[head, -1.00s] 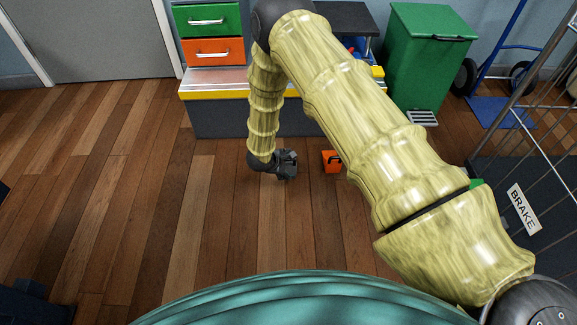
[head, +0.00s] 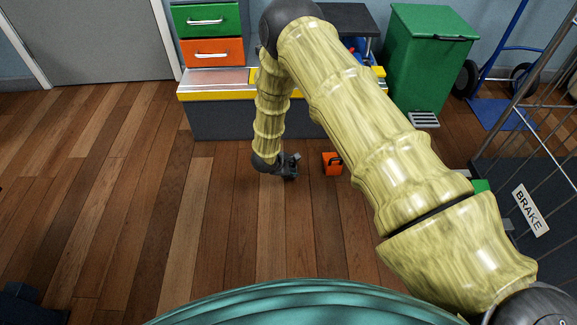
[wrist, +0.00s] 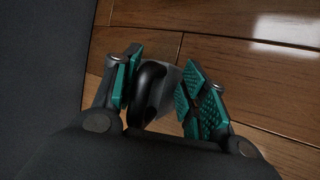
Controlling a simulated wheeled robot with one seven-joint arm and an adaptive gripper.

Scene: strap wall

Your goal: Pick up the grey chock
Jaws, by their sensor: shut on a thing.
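In the wrist view, my gripper (wrist: 160,88) has its teal pads on either side of a black handle (wrist: 148,92) and a grey body behind it, the grey chock (wrist: 172,78). It is shut on the chock, though a gap shows beside the right pad. In the head view, my gripper (head: 290,166) is low over the wooden floor, in front of the grey bench. The grey chock cannot be made out there. I cannot tell whether it touches the floor.
An orange chock (head: 333,164) with a black handle stands on the floor just right of my gripper. The grey bench (head: 230,120) is behind. A green bin (head: 428,60) and a wire cage (head: 520,150) stand to the right.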

